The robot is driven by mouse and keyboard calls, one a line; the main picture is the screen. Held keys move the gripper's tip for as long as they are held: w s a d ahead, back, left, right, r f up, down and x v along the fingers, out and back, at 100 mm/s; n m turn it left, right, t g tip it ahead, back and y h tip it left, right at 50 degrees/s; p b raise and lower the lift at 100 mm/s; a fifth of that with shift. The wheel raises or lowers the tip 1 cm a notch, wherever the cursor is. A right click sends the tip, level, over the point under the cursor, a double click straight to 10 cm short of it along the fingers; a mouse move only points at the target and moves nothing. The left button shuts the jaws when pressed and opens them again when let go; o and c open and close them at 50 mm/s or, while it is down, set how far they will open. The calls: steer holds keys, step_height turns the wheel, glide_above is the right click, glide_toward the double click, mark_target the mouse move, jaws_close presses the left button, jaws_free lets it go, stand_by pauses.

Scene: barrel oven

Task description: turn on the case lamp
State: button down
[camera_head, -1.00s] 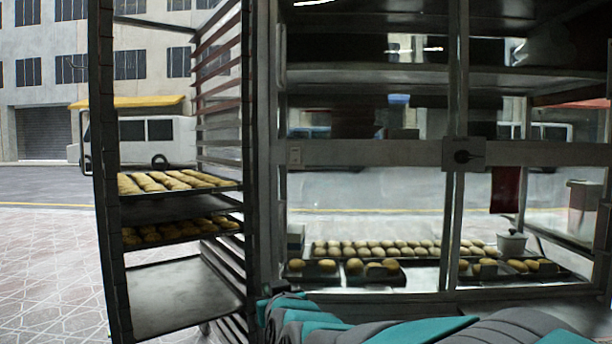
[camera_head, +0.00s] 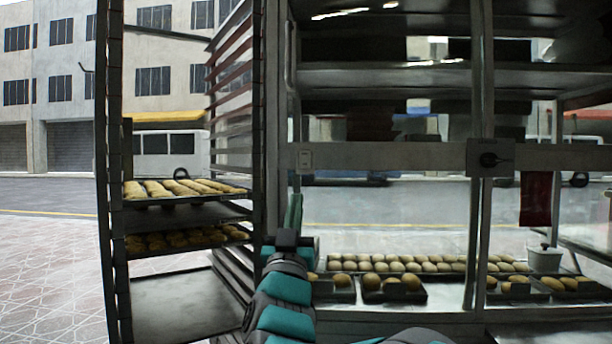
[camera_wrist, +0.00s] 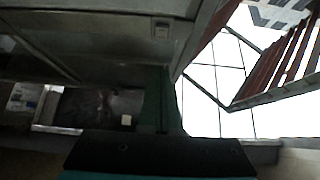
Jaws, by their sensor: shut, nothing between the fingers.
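The glass-fronted display case (camera_head: 390,158) fills the right half of the head view. A small pale switch plate (camera_head: 304,160) sits at the left end of its middle rail. A small plate that looks like the same switch shows near the top middle of the wrist view (camera_wrist: 161,30). A dark box with a round knob (camera_head: 490,158) is on the case's middle upright. My gripper (camera_head: 295,213) points up below the switch plate, apart from it in the picture. It is shut and empty. In the wrist view its green fingers (camera_wrist: 155,98) show dimly. No lit lamp is clear to me.
A tall metal rack (camera_head: 108,200) with trays of bread (camera_head: 180,190) stands close on the left. Trays of buns (camera_head: 395,264) and a white pot (camera_head: 544,258) are in the case's lower part. A street lies behind.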

steer(key=shift+w, duration=0.1)
glide_toward(304, 162)
step_height(304, 162, up, 4)
steer(key=w, duration=0.3)
steer(key=shift+w+d+f+y, duration=0.1)
steer(key=shift+w+d+y, duration=0.05)
steer(key=shift+y, duration=0.15)
steer(key=shift+w, duration=0.6)
steer(key=shift+b, duration=0.3)
